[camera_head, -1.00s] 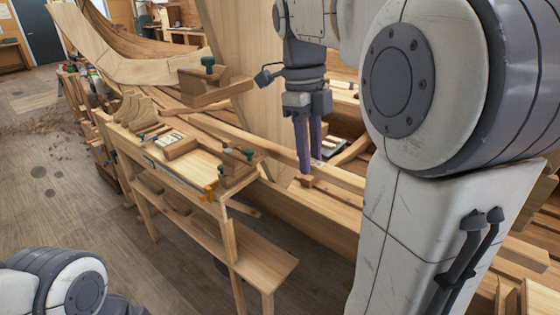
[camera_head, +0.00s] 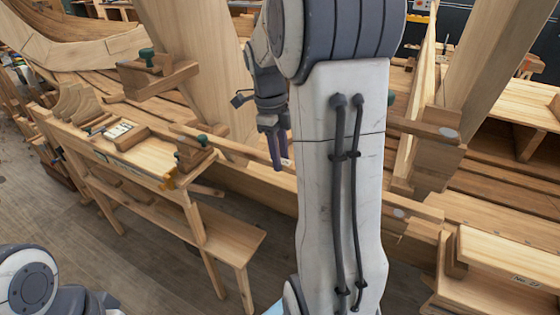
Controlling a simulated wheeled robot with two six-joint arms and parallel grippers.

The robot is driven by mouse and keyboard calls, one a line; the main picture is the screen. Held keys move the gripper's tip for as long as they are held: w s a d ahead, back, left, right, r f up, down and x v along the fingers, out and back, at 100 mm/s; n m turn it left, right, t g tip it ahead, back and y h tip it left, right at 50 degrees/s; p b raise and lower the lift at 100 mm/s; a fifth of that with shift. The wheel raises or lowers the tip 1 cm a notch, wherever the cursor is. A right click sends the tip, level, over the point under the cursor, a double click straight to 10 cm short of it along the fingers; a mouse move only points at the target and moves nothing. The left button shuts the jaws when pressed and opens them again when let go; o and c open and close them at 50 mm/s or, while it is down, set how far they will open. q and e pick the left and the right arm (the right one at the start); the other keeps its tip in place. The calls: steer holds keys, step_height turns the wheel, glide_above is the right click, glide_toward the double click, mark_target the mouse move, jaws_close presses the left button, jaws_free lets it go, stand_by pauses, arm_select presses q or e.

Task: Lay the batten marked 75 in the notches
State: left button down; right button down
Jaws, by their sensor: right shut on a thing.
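A long pale batten (camera_head: 235,152) runs along the side of the hull, from beside the bench toward the right, partly hidden behind my right arm. My right gripper (camera_head: 279,162) points down in the middle of the view with its dark fingers shut on this batten. I cannot read any number on it. My left gripper is out of view. I cannot make out the notches clearly.
A wooden bench (camera_head: 225,243) with a lower shelf stands at left. Clamps with green knobs are at its end (camera_head: 193,152) and behind it (camera_head: 158,75). Planks and a small-labelled wooden piece (camera_head: 490,285) lie at right.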

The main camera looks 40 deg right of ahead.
step_height(320, 180, down, 2)
steer(key=shift+f, duration=0.1)
steer(key=shift+f, duration=0.1)
steer(key=c, duration=0.6)
jaws_free()
steer(key=r, duration=0.4)
steer(key=w+r, duration=0.1)
steer(key=r, duration=0.3)
steer(key=r+b, duration=0.1)
steer(key=r, duration=0.3)
steer(key=shift+w+a, duration=0.35)
